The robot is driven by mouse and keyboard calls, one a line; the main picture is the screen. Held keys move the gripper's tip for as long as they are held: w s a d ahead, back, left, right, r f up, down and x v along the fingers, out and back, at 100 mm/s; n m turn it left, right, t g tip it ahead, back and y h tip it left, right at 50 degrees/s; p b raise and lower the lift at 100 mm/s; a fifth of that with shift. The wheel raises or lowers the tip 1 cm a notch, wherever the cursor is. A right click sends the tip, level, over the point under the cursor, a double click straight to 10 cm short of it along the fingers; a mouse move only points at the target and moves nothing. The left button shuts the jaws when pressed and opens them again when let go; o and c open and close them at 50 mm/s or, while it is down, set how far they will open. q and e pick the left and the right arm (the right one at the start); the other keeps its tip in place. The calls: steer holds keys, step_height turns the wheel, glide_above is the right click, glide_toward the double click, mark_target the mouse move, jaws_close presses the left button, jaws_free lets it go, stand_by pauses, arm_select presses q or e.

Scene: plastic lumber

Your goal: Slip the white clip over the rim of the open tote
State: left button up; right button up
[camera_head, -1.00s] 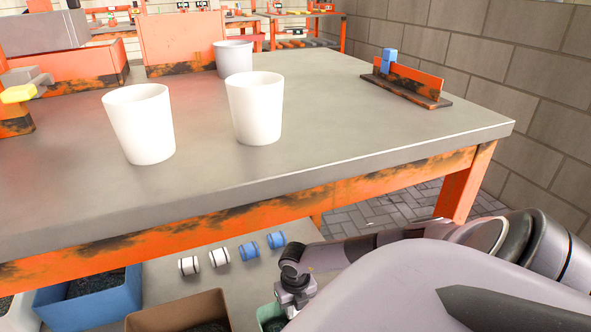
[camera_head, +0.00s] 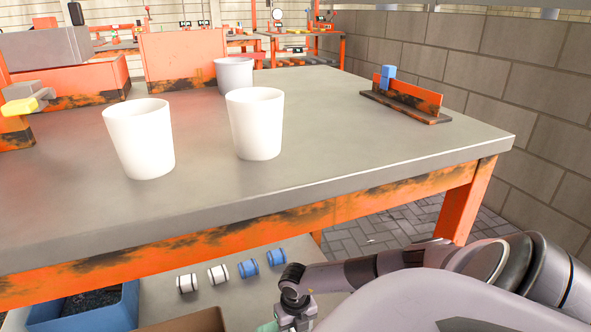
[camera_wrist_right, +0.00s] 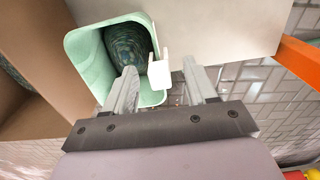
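The open tote is pale green (camera_wrist_right: 85,62), with dark striped contents, in the right wrist view. A sliver of it shows at the bottom edge of the head view (camera_head: 268,327). The white clip (camera_wrist_right: 160,74) is a small two-pronged piece at the tote's right rim. I cannot tell whether its prongs straddle the rim or sit just above it. My right gripper (camera_wrist_right: 160,64) is open, one finger on each side of the clip, with visible gaps. In the head view my right wrist is low, below the table edge. My left gripper is not in view.
A brown box (camera_wrist_right: 38,90) stands left of the tote. In the head view, white and blue spools (camera_head: 218,274) lie on the lower shelf (camera_head: 160,300) beside a blue bin (camera_head: 110,312). The tabletop (camera_head: 330,130) above holds white cups (camera_head: 256,125). An orange table leg (camera_head: 464,205) stands at right.

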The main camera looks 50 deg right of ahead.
step_height(320, 180, up, 7)
steer(key=p, duration=0.3)
steer(key=shift+r+p, duration=0.1)
steer(key=shift+p, duration=0.2)
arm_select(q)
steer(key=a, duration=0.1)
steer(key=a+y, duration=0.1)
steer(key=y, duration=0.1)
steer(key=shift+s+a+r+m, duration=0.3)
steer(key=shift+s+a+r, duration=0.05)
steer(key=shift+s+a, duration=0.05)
